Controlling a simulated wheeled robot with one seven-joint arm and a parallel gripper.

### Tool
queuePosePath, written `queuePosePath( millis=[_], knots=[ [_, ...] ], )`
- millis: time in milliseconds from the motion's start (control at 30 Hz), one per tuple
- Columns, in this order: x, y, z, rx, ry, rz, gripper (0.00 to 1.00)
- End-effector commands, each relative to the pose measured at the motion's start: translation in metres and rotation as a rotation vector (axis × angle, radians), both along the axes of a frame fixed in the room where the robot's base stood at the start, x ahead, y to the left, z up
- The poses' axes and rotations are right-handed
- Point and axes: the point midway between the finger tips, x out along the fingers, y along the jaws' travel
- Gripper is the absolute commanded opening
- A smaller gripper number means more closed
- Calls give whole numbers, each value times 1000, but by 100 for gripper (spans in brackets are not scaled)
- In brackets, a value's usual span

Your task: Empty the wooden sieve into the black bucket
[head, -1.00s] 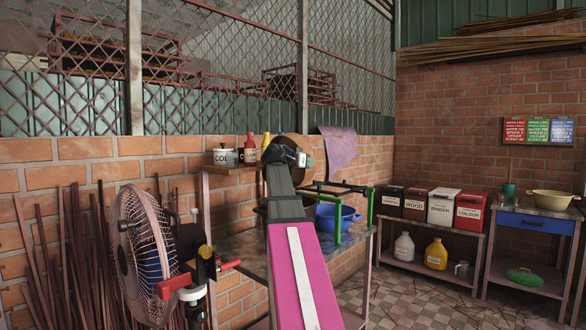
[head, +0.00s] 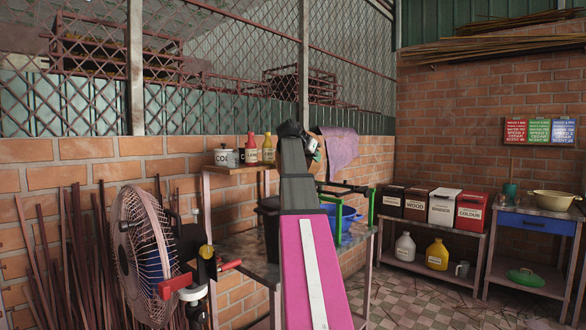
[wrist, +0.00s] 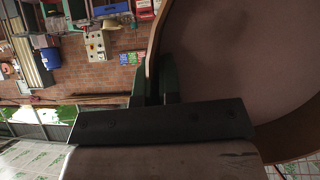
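My gripper (wrist: 158,88) is shut on the rim of the wooden sieve (wrist: 228,62), which fills the right of the wrist view. Its pale wooden rim and a smooth brownish round face show; I cannot tell whether anything is in it. In the head view, my arm hides most of the sieve, and only a small brown part (head: 318,146) shows beside the wrist, raised above the table. The black bucket (head: 268,222) stands on the table, left of my arm and partly hidden by it. The inside of the bucket is not visible.
A blue basin (head: 348,217) and a green frame (head: 372,208) stand on the table (head: 236,246) right of my arm. A shelf (head: 238,168) with a pot and bottles is behind. A fan (head: 145,245) stands at left. Labelled boxes (head: 443,207) line the right.

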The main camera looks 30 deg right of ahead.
Motion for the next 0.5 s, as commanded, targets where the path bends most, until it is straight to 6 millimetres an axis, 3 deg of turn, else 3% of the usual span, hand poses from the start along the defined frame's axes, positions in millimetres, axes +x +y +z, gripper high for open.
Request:
queuePosePath(
  millis=[67, 267, 500],
  knots=[
    [6, -10, 1, 66, 21, -2, 0],
    [5, -12, -2, 123, 41, 1, 0],
    [5, -12, 14, 118, 39, 1, 0]
  ],
)
